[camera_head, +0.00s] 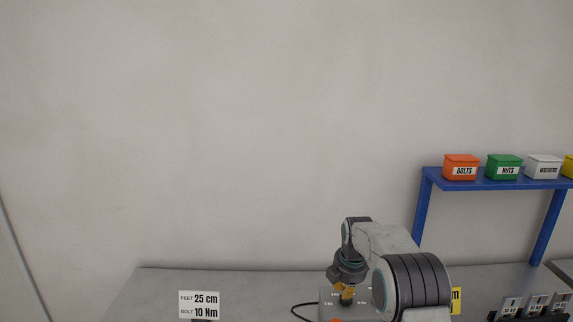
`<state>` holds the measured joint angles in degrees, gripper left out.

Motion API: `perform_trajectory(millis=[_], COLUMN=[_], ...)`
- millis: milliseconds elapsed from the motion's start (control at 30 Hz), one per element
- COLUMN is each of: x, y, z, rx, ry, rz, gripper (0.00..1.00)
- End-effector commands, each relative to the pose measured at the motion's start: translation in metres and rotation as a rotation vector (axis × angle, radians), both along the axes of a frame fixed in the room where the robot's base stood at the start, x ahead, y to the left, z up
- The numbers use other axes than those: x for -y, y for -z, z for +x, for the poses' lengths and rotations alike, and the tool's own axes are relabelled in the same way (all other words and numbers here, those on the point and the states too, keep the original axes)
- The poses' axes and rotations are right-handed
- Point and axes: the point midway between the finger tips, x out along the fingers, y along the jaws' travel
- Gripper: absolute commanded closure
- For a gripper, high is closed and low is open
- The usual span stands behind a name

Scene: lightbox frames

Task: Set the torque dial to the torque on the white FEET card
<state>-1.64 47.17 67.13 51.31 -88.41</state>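The white card (199,305) stands at the front left of the bench and reads "FEET 25 cm" and "BOLT 10 Nm". A light grey panel (327,311) with small printed marks, apparently the torque dial's unit, stands at the bottom centre. Its marks are too small to read surely, and the knob is hidden behind my gripper. My gripper (347,299) points down in front of or onto the panel, with yellow-orange parts at its end. I cannot tell whether its fingers are open, shut or touching the dial.
A yellow card (456,300) is mostly hidden behind my arm. A blue shelf (485,184) carries orange, green, white and yellow bins. A dark rack (510,314) with several labelled grey pieces stands at right. A black cable (303,306) runs left from the panel. The grey bench (250,285) is clear between card and panel.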

Motion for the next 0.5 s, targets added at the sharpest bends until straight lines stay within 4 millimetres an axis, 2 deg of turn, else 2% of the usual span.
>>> perform_trajectory(millis=[100, 133, 200, 500], x=[0.0, 0.0, 0.001, 0.022], y=[0.001, 0.001, 0.0, -0.008], z=[0.0, 0.0, 0.0, 0.0], rx=[-0.001, -0.001, -0.001, -0.001], ry=[0.0, 0.0, 0.001, 0.002], rz=[0.0, 0.0, -0.001, -0.01], gripper=[1.0, 0.95, 1.0, 1.0])
